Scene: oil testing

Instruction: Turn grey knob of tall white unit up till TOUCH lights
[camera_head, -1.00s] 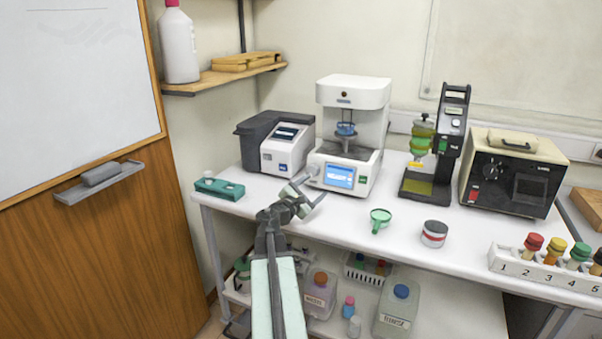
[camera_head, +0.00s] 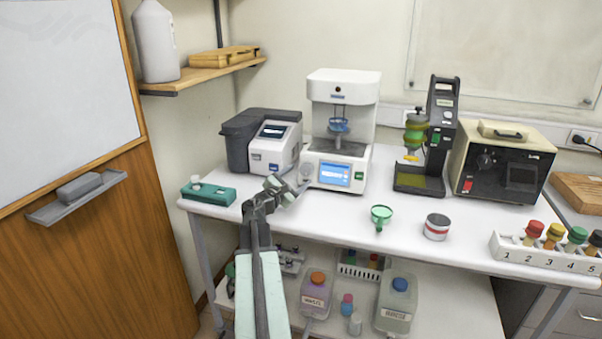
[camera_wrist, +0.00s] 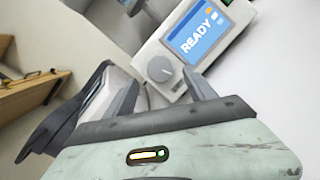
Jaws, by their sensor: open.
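The tall white unit (camera_head: 343,95) stands at the back middle of the bench, with a blue lit screen (camera_head: 335,174) on its front. In the wrist view the screen (camera_wrist: 195,38) reads READY. The grey knob (camera_wrist: 160,69) is on the unit's front beside the screen and has a pale pointer line. In the head view the knob (camera_head: 306,170) is small, just above my gripper. My gripper (camera_head: 291,187) is in front of the unit's left front corner. In the wrist view its two open fingers (camera_wrist: 163,92) lie either side of the knob's line, short of it. Nothing is between them.
A grey and white instrument (camera_head: 273,148) stands left of the unit, close to my gripper. A teal block (camera_head: 208,193) lies at the bench's left edge. A green funnel (camera_head: 381,214) and a round tin (camera_head: 436,227) stand to the right. The bench front between them is clear.

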